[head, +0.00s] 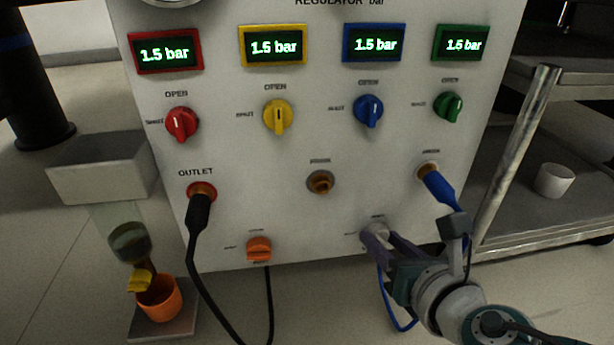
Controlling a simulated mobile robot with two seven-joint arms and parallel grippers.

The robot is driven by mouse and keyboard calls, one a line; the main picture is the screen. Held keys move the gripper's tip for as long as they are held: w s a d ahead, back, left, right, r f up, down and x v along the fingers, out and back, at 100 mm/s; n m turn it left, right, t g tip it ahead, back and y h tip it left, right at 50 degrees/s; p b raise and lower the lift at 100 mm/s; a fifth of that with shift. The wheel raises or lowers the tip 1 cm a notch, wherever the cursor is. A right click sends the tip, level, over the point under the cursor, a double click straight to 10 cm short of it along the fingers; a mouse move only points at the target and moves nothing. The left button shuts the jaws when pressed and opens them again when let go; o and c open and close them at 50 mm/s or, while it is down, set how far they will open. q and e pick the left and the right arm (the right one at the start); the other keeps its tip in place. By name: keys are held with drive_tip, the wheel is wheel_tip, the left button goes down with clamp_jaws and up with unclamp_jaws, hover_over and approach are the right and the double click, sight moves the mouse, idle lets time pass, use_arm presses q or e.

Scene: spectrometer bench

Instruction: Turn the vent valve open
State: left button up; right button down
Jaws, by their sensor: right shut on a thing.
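My right gripper (378,238) reaches in from the lower right. It is shut on a pale knob (368,233) low on the right of the white panel (330,140). The fingers hide most of this knob, so I cannot tell how far it is turned. It appears to be the vent valve, but its small labels are too blurred to read. An orange knob (258,248) sits low on the panel to the left, with nothing touching it. My left gripper is not in view.
Red (182,124), yellow (278,117), blue (368,111) and green (448,107) knobs sit under displays reading 1.5 bar. A black hose plug (199,212) is at OUTLET. A blue plug (440,190) and its hose are close to my right gripper. An orange cup (159,298) stands lower left.

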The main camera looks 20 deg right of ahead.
drive_tip(key=m+y, duration=0.2)
drive_tip(key=m, duration=0.1)
drive_tip(key=shift+d+t, duration=0.2)
drive_tip(key=shift+t, duration=0.2)
drive_tip(key=shift+f+m+t+y, duration=0.1)
drive_tip(key=shift+m+t+y, duration=0.45)
drive_tip(key=shift+m, duration=0.75)
drive_tip(key=shift+c, duration=2.2)
unclamp_jaws()
drive_tip(key=shift+s, duration=0.15)
